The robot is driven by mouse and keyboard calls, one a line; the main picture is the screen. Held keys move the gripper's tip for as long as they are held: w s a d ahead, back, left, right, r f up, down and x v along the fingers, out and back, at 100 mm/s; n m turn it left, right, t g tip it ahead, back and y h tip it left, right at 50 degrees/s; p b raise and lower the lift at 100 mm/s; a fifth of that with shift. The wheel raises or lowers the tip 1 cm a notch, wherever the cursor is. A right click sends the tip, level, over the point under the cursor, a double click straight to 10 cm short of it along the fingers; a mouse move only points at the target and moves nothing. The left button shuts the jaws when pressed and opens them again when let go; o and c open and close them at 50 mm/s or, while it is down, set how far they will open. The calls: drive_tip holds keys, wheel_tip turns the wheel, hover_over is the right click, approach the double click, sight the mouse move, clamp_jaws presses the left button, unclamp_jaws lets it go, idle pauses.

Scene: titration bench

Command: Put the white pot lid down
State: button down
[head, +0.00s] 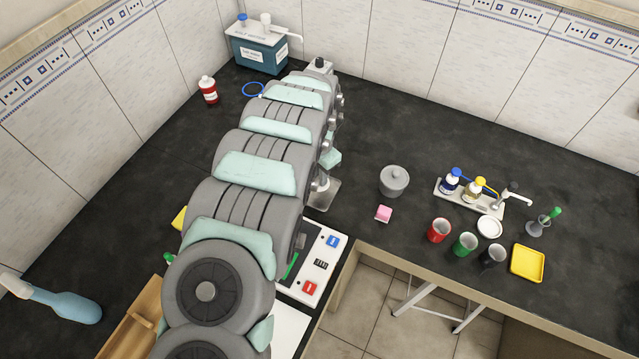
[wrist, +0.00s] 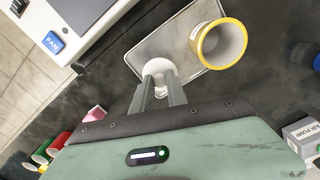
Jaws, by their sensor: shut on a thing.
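My gripper (wrist: 159,84) shows at the middle of the wrist view, its two grey fingers close together. It is shut on a small white rounded thing (wrist: 160,56), which appears to be the white pot lid; the fingers hide part of it. The held thing is over or at the edge of a grey metal plate (wrist: 143,48). I cannot tell whether it touches the plate. A yellow-rimmed pot (wrist: 218,45) stands open on that plate, just right of the held thing. In the head view my arm hides most of this spot, and the plate (head: 323,196) shows only partly.
A control panel (head: 320,262) lies near the plate. The counter behind the grey pot is clear.

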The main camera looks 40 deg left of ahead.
drive_tip(key=shift+f, duration=1.85)
drive_tip(key=shift+f, duration=0.15)
drive_tip(key=c, duration=1.3)
unclamp_jaws()
wheel_tip(320, 180, up, 12)
drive_tip(key=p, duration=0.3)
drive_tip(key=shift+r, duration=0.2)
